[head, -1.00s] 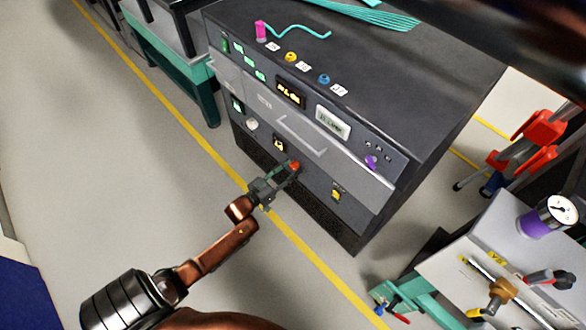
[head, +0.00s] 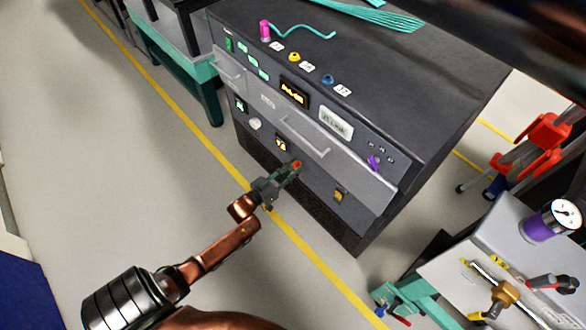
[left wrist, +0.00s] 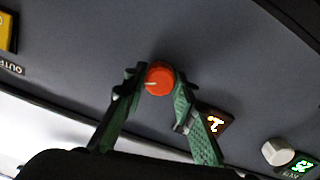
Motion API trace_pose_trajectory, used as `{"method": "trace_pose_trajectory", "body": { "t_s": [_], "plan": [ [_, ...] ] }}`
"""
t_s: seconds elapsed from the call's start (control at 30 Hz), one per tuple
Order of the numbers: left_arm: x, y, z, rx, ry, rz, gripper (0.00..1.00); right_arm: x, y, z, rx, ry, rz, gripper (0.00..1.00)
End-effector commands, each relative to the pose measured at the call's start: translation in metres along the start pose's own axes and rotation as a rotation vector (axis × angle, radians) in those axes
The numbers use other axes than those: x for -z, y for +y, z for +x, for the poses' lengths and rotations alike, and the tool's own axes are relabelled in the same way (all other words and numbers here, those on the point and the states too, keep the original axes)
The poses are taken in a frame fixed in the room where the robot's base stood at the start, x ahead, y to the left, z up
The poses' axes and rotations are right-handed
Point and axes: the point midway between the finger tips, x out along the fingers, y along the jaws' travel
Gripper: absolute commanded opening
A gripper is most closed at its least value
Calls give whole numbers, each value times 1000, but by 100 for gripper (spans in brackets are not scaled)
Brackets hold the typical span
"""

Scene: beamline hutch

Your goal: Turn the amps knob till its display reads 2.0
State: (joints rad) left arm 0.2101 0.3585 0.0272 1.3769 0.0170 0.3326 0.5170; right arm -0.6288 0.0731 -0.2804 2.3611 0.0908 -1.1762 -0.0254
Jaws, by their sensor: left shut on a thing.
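The orange-red knob (head: 296,164) sits on the lower front panel of the dark console. It also shows in the left wrist view (left wrist: 159,78), with a pale pointer line on its face. My left gripper (head: 292,170) is shut on this knob, with green fingers on either side of it. A small orange-lit display (head: 283,142) is beside the knob, and it shows in the left wrist view (left wrist: 217,122) upside down and partly behind a finger. Its digits are too small and slanted to read surely. I cannot read a label at the knob. My right gripper is not in view.
A white knob (head: 255,123) and a green-lit display (head: 241,105) are further left on the panel. A yellow switch (head: 339,195) is to the right. A drawer handle (head: 305,135) juts out above. A grey bench (head: 450,272) stands at the lower right.

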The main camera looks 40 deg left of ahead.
Motion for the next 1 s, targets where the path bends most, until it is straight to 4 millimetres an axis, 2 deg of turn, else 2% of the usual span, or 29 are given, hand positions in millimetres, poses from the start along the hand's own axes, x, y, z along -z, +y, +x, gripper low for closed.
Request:
{"method": "trace_pose_trajectory", "body": {
  "t_s": [0.2, 0.33, 0.63, 0.67, 0.9, 1.0],
  "plan": [
    [2, 1, 0, 0, 1, 168, 1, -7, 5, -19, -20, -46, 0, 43],
    [1, 1, 0, 0, 0, 259, 1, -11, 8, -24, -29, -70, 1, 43],
    [-1, 1, 0, -1, -1, 277, 1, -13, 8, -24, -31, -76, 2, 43],
    [-1, 1, 0, -1, -1, 277, 26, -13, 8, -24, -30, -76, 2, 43],
    [-1, 0, 0, 0, -1, 277, 43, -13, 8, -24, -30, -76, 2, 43],
    [0, 0, 0, 0, 0, 277, 43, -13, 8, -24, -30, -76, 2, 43]
  ]
}}
